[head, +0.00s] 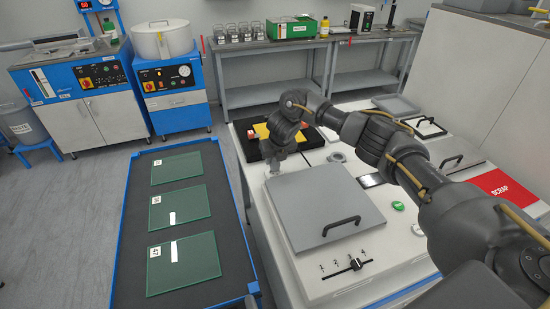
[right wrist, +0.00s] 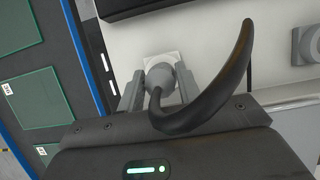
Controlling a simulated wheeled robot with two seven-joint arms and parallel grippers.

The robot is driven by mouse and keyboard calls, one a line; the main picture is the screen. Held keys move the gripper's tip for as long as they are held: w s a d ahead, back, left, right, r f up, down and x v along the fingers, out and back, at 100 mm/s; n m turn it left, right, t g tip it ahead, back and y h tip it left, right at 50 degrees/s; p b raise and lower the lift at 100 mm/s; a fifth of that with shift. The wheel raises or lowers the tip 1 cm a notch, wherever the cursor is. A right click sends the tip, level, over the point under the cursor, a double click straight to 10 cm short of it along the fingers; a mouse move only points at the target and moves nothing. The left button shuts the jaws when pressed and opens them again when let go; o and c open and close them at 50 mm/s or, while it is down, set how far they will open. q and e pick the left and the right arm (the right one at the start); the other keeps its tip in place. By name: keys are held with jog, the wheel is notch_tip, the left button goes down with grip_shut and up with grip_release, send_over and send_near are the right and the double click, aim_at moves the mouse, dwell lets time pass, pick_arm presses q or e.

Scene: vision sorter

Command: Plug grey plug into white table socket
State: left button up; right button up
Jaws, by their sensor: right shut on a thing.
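My right gripper (head: 276,165) is low over the left edge of the white table, behind the grey lidded panel. In the right wrist view its two fingers (right wrist: 161,76) are shut on the grey plug (right wrist: 163,88). A thick black cable (right wrist: 235,75) curves from the plug across the view to the right. The white table socket (right wrist: 157,60) shows as a pale square just beyond the plug, partly covered by it. The plug overlaps the socket in this view; I cannot tell whether it is seated. My left gripper is not in view.
A grey lid (head: 320,200) with a black handle lies on the white table, in front of the gripper. A black tray (head: 265,145) stands behind the gripper. A blue-edged dark table (head: 225,250) with green glass plates is at left. A red scrap panel (head: 495,185) is at right.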

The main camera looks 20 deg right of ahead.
jog(key=shift+f+b, duration=1)
jog(key=shift+f, duration=0.45)
dwell(1.6)
jog(key=o, duration=1.2)
jog(key=shift+c, duration=0.2)
jog(key=v, duration=0.5)
jog(key=shift+r, duration=0.2)
jog(key=shift+p+v, duration=1)
jog(key=shift+v, duration=1.7)
jog(key=shift+s, duration=0.1)
